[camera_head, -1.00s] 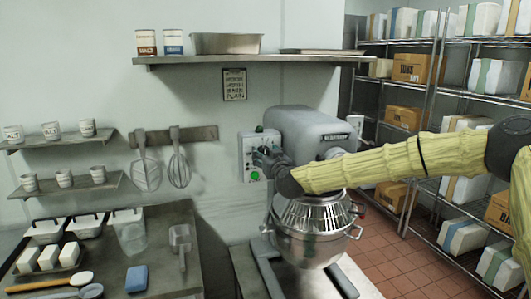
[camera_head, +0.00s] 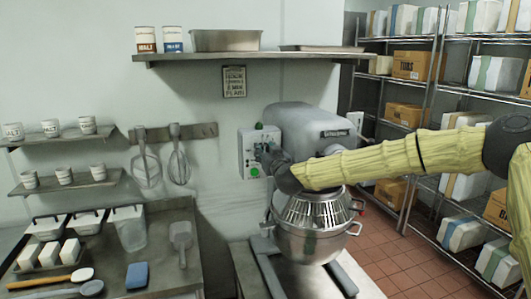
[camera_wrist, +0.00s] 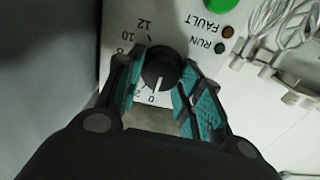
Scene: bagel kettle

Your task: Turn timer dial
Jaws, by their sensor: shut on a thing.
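The timer dial (camera_wrist: 161,68) is a round black knob with a white pointer line, on a white control panel (camera_wrist: 117,22) with numbers around it. In the wrist view the pointer is toward the 0 side of the scale, at the bottom of the picture. My gripper (camera_wrist: 160,85) is shut on the dial, with a teal-padded finger on each side of it. In the head view my gripper (camera_head: 264,153) is at the panel (camera_head: 249,141) on the side of the grey mixer (camera_head: 310,128) and hides the dial.
A green button (camera_wrist: 220,4) and RUN and FAULT lamps sit beside the dial. The mixer's bowl (camera_head: 312,240) with its wire guard is below my arm. Whisks hang on the wall to the left. A shelf (camera_head: 260,55) runs above.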

